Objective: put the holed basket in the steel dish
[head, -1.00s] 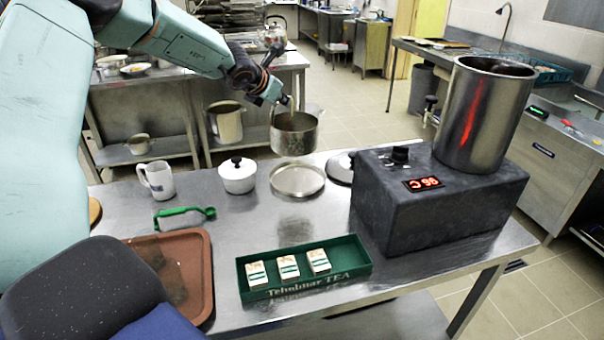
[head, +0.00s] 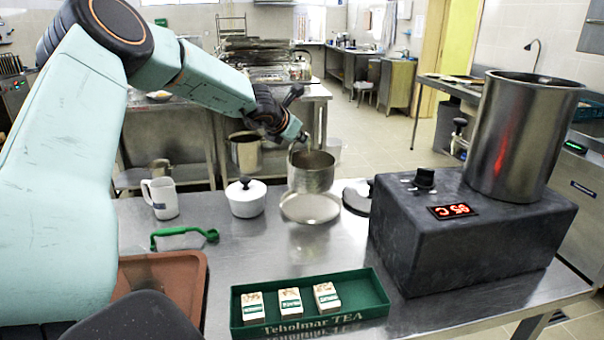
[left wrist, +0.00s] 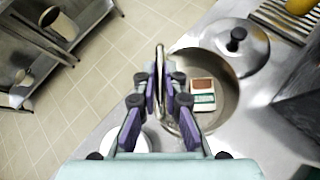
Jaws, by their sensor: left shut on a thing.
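The holed basket (head: 311,173) is a deep metal cup, upright above the back part of the steel dish (head: 309,209); I cannot tell whether they touch. The dish is shallow and round, on the steel table. My left gripper (head: 300,143) is shut on the basket's upper edge or handle, at its left side. In the left wrist view, my left gripper (left wrist: 161,95) pinches a thin upright metal loop. The basket (left wrist: 228,112) opens beside it, with a small white and brown box (left wrist: 203,95) inside; the dish is not clear there. My right gripper is out of view.
A white lidded pot (head: 246,199) stands left of the dish, a black-knobbed lid (head: 358,196) right of it. Further right is a dark heater (head: 470,235) bearing a tall steel pot (head: 522,140). A mug (head: 163,198), green-handled tool (head: 184,236), brown tray (head: 200,290) and green tea box (head: 370,295) surround bare table.

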